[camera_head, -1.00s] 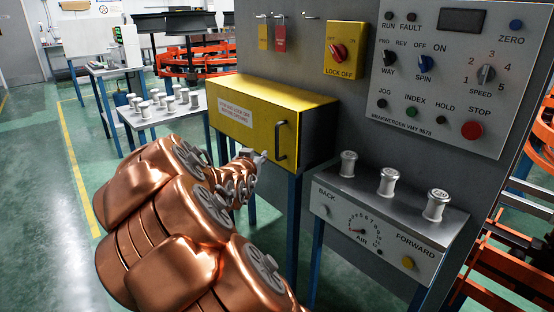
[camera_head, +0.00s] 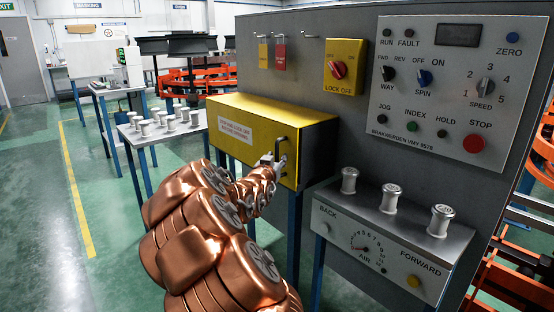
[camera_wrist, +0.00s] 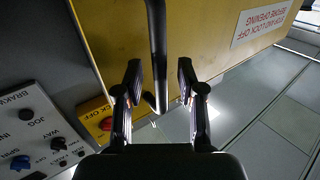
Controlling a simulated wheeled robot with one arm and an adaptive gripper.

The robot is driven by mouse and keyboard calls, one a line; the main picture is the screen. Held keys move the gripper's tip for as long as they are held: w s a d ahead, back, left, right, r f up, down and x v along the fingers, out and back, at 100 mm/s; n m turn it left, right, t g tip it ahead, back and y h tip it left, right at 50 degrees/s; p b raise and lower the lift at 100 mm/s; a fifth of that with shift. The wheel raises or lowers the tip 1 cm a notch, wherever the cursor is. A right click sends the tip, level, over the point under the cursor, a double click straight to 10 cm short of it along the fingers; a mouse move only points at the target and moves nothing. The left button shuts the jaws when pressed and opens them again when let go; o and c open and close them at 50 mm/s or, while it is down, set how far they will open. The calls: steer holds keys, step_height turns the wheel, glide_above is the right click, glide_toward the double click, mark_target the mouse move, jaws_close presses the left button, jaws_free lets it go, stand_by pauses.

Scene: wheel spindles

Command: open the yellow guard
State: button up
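The yellow guard (camera_head: 235,122) is a long box on the grey panel, with a warning label on its front. It looks closed. Its dark bar handle (camera_head: 283,150) is upright near the right end of the front. My gripper (camera_head: 272,160) is at the handle, partly hidden behind my copper arm. In the wrist view, my gripper (camera_wrist: 159,75) is open, with one finger on each side of the line of the handle (camera_wrist: 156,45). The handle's end lies between the fingers, with gaps visible on both sides. The guard's face (camera_wrist: 115,35) fills the upper middle there.
A yellow lock-off switch (camera_head: 345,67) and a control panel (camera_head: 455,85) are above and right of the guard. A steel shelf (camera_head: 395,220) with white spindles juts out at lower right. A table (camera_head: 170,135) with several spindles stands behind left. Green floor (camera_head: 60,220) is clear at left.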

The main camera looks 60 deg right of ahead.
steer(key=shift+w+d, duration=0.1)
steer(key=shift+d, duration=0.4)
jaws_close()
stand_by(0.5)
